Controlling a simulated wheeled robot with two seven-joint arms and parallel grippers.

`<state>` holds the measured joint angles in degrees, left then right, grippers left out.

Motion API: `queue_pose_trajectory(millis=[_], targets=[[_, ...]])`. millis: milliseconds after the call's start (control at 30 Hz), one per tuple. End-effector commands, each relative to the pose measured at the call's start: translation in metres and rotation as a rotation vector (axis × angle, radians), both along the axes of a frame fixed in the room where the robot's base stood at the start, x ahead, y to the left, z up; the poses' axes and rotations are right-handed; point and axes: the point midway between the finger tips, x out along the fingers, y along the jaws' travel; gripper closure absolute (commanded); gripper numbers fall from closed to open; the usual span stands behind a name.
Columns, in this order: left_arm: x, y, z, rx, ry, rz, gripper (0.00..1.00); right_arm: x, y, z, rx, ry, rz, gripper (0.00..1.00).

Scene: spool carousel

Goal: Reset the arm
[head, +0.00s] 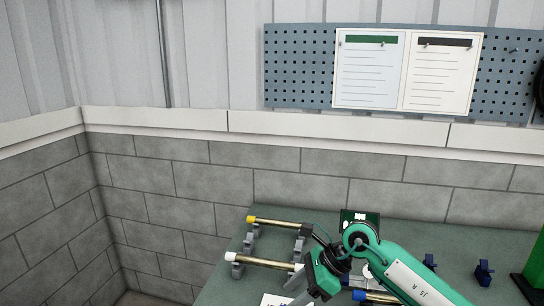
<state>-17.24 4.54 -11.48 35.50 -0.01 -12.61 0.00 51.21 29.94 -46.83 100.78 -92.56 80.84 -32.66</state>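My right arm (405,276), green with a pale label plate, reaches in from the lower right over the grey-green bench (410,232). It bends at a dark round joint and folds down toward the lower middle. Its gripper end (299,282) is partly visible beside the rods, and its fingers are too small and overlapped to read. My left arm and gripper are not in view.
A yellow-ended rod (275,223) and a white-ended rod (265,262) lie on grey supports close to the arm. A blue-ended rod (376,297) is partly hidden. Blue fixtures (484,271) and a green object (537,258) stand right. Walls and a pegboard (297,65) close the back.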

Motion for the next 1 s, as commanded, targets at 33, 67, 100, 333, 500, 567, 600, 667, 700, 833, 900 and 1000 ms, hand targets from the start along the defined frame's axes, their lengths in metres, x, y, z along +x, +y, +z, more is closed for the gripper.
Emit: queue_pose_trajectory(millis=[33,67,100,333,500,567,600,667,700,833,900,1000], targets=[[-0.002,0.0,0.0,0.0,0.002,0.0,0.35,-0.012,0.02,0.002,0.112,0.039,-0.014,0.5],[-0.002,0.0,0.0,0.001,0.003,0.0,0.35,-0.018,0.03,0.007,0.187,0.06,-0.028,0.5],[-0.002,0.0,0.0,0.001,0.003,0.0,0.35,-0.026,0.043,0.013,0.285,0.096,-0.051,0.5],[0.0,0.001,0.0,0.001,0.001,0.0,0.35,-0.049,0.077,0.071,0.835,0.353,-0.25,0.5],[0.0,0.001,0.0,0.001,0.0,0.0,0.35,-0.043,0.059,0.103,1.2,0.593,-0.467,0.5],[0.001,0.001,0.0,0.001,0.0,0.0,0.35,-0.038,0.046,0.109,1.318,0.685,-0.557,0.5],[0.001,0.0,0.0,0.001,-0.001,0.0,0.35,-0.034,0.035,0.11,1.393,0.747,-0.62,0.5],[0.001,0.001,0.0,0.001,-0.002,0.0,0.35,-0.027,0.017,0.108,1.502,0.844,-0.723,0.5],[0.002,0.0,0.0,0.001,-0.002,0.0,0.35,-0.023,0.004,0.104,1.568,0.908,-0.793,0.5],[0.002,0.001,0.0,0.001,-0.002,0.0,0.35,-0.014,-0.04,0.078,1.766,1.122,-1.047,0.5],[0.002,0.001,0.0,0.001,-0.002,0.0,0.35,-0.013,-0.065,0.056,1.855,1.236,-1.197,0.5],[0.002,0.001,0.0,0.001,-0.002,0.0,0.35,-0.019,-0.097,0.016,1.96,1.398,-1.431,0.5]])
